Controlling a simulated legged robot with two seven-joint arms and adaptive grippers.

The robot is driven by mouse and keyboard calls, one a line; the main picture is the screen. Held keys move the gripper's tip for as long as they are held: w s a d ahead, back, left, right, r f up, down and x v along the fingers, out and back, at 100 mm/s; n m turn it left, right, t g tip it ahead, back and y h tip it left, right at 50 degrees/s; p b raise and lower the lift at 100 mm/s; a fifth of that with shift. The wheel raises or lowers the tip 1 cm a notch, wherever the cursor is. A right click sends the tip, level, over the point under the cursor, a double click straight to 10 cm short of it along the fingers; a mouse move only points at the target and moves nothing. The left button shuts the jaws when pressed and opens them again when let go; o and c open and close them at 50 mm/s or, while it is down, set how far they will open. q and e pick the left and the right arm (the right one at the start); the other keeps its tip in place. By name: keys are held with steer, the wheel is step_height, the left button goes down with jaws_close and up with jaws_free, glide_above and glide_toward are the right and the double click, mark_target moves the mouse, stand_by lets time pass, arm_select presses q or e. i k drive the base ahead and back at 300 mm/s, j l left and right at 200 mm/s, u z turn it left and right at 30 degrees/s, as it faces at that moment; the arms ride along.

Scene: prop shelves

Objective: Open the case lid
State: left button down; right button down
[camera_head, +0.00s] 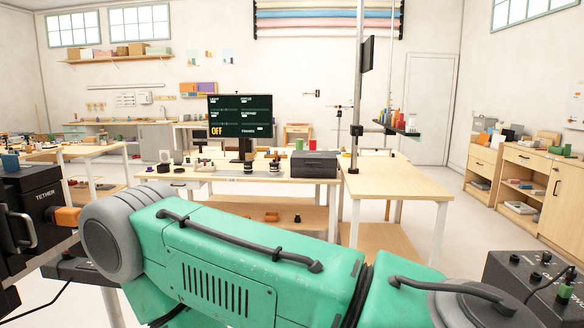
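A dark grey box-like case (314,165) stands on the wooden table (268,179) in the middle distance, right of the monitor. Its top looks flat and closed, but it is too small to make out a lid seam or latch clearly. Neither my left gripper nor my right gripper shows in the head view, so nothing is seen touching the case.
A monitor (240,116) reading "OFF" stands behind small parts on the same table. An upright metal post (357,80) rises right of the case. Wooden cabinets (530,185) line the right; floor shows between.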

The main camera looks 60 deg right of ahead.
mark_target(301, 159)
steer(key=k+l+z, duration=0.1)
steer(key=z, duration=1.6)
steer(key=j+z, duration=0.15)
steer(key=z, duration=0.4)
steer(key=i+j+z, duration=0.15)
steer(key=i, duration=0.45)
steer(key=i+j+z, duration=0.2)
steer(key=i, duration=0.4)
